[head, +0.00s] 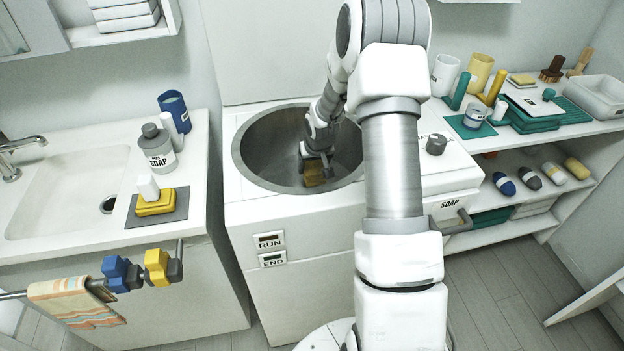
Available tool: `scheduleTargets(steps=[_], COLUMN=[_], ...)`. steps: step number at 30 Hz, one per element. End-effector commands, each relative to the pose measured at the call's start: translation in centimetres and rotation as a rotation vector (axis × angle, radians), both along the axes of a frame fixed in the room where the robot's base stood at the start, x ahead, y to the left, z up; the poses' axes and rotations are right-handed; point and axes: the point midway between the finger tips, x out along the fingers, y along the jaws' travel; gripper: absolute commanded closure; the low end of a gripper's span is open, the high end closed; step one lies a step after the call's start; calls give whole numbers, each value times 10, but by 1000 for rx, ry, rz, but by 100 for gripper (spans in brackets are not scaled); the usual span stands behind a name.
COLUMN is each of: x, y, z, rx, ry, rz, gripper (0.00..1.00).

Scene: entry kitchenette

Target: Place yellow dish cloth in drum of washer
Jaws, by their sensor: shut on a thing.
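The washer (290,210) stands in the middle with its round metal drum (275,130) open at the top. My arm reaches over the washer from the front right and bends down into the drum. My gripper (316,162) is inside the drum, right of its middle, pointing down. It is shut on the yellow dish cloth (314,177), which shows as a small dark-yellow patch below the fingers. I cannot tell whether the cloth touches the drum's bottom. The arm hides part of the drum's right rim.
A counter with a sink (70,190) and a grey soap bottle (157,148) is on the left. A rail (178,255) with a striped towel (75,300) juts out in front. A shelf unit (530,140) with several items stands right. Grey floor lies front right.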

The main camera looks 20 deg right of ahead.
Motion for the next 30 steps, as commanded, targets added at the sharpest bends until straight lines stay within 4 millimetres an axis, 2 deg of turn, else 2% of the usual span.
scheduleTargets(steps=[9, 21, 22, 26, 30], x=[0, 0, 0, 0, 0], y=[0, 0, 0, 0, 0], z=[-37, -44, -42, -42, -42], rx=[0, 0, 0, 0, 0], ry=[1, -1, 0, 0, 0], rz=[1, 0, 0, 0, 0], gripper=[87, 87, 23, 0, 0])
